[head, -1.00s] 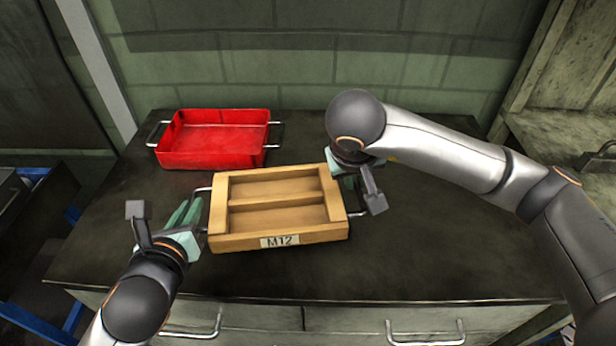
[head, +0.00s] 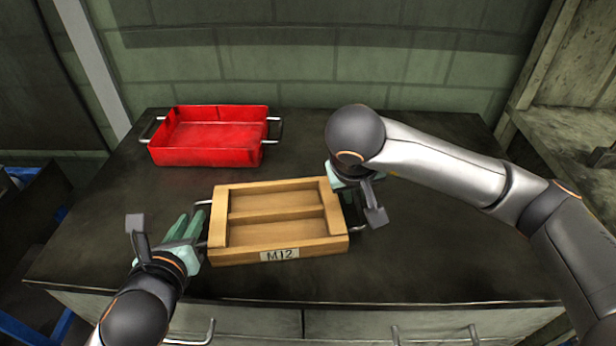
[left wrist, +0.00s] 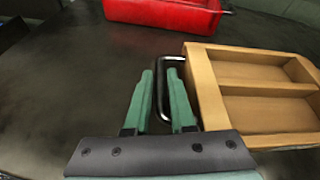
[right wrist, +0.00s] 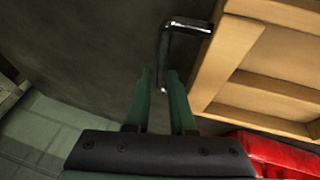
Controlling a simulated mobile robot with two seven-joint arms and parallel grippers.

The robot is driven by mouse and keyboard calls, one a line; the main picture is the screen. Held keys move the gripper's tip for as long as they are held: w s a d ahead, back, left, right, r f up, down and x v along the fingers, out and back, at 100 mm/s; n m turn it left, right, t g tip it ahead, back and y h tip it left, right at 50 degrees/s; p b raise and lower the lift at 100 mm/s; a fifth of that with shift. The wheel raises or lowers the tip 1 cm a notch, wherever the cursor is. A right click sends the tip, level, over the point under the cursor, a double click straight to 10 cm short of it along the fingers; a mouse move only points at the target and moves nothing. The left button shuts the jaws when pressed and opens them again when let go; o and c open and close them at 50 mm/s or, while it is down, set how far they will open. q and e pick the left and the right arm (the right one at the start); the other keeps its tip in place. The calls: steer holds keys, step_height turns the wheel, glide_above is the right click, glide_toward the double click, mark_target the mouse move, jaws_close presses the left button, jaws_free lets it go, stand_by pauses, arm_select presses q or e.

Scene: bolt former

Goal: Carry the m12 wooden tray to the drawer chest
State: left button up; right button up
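The m12 wooden tray (head: 278,245) is light wood with two compartments, an M12 label on its front wall and a metal handle at each end. It is over the middle of the dark table; I cannot tell whether it is clear of the top. My left gripper (head: 196,232) is at its left handle, and the left wrist view shows the bar between the close-set fingers (left wrist: 162,88). My right gripper (right wrist: 160,80) is at the other handle, with the bar between its fingers; in the head view my own arm partly hides it.
A red tray (head: 207,152) with metal handles stands behind and left of the wooden tray on the dark table (head: 420,255). Drawer fronts with handles (head: 440,335) are below the table's front edge. Wooden shelving (head: 570,140) stands at the right. The table's right part is clear.

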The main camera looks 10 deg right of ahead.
arm_select(q)
steer(key=o, duration=0.3)
arm_select(e)
steer(key=shift+o, duration=1.4)
arm_select(q)
steer(key=shift+r, duration=0.2)
arm_select(e)
steer(key=shift+r, duration=0.15)
